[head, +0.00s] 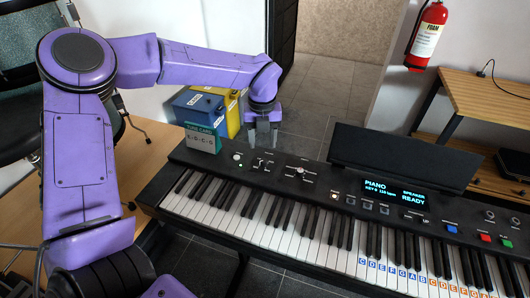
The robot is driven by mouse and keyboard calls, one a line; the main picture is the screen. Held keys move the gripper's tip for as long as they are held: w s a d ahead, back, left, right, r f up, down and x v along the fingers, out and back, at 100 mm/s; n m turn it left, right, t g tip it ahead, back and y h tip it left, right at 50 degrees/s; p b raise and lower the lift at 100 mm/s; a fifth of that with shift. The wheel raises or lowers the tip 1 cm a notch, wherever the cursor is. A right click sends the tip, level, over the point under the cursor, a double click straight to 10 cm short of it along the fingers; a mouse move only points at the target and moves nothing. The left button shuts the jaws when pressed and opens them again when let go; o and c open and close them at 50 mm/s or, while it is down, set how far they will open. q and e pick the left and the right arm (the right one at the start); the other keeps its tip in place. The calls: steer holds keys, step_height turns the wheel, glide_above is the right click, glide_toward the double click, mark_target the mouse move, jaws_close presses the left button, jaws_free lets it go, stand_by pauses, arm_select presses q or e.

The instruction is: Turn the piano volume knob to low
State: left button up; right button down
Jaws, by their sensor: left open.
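The piano (282,203) is a black keyboard seen from above, with its control panel along the back of the keys. A small light knob (237,157) sits at the panel's left end, and another knob (300,171) is farther right. The labels are too small to tell which is the volume knob or how it is set. My left gripper (263,143) points down over the back left part of the panel, just right of the light knob. Its two fingers are apart with nothing seen between them. My right gripper is not in view.
A small green box (203,139) and blue and yellow boxes (208,104) stand behind the piano's left end, close to my left gripper. A black music stand (385,165) rises behind the lit display (393,193). A wooden shelf (487,95) is at the right.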

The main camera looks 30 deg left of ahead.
mark_target(263, 160)
arm_select(q)
steer(key=f, duration=0.7)
steer(key=shift+w+d+p, duration=0.1)
steer(key=shift+w+p, duration=0.2)
steer(key=shift+p, duration=0.05)
steer(key=shift+s+f, duration=0.2)
jaws_close()
